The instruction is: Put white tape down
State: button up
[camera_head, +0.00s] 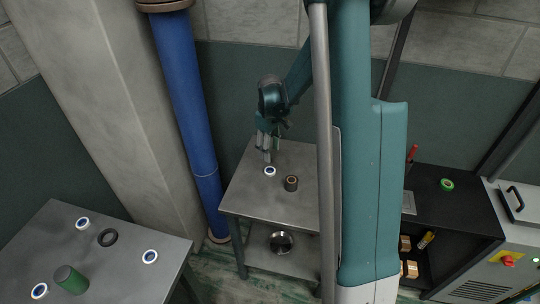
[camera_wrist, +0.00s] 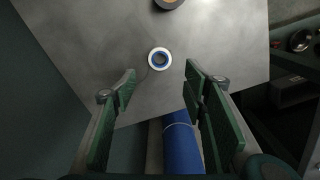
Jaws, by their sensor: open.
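A white tape roll with a blue inner ring (camera_head: 269,171) lies flat on the small metal table (camera_head: 310,158). The white tape (camera_wrist: 159,51) also shows in the wrist view, on the bare grey tabletop and just beyond the fingertips. My gripper (camera_head: 266,157) points down at the table beside the white tape. In the wrist view my gripper (camera_wrist: 160,76) is open, with its green finger pads wide apart and nothing between them. The tape appears clear of both fingers; the exact height of the fingertips above the table is hard to tell.
A brown-and-dark roll (camera_head: 291,184) stands close to the right of the white tape. A blue pipe (camera_head: 187,90) rises left of the table. A front-left table (camera_head: 120,280) bears several rolls and a green cylinder (camera_head: 72,280). A black cart (camera_head: 478,212) stands right.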

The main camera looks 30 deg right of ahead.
jog(key=shift+r, duration=0.45)
jog(key=shift+r, duration=0.1)
dwell(0.4)
jog(key=s+a+r+m+t, duration=0.1)
jog(key=s+a+r+t, duration=0.1)
jog(key=s+a+r, duration=0.6)
jog(key=s+a+r+m+t, duration=0.1)
jog(key=s+a+r, duration=0.35)
jog(key=r, duration=0.55)
jog(key=s+a+r+m+t, duration=0.1)
jog(key=s+a+t, duration=0.1)
jog(key=s+a, duration=0.3)
jog(key=s+a+r+m+t, duration=0.1)
jog(key=s+a, duration=0.4)
jog(key=s, duration=0.6)
jog(key=shift+s+a+r+t, duration=0.25)
jog(key=shift+a+r+t, duration=0.15)
jog(key=shift+r+t, duration=0.25)
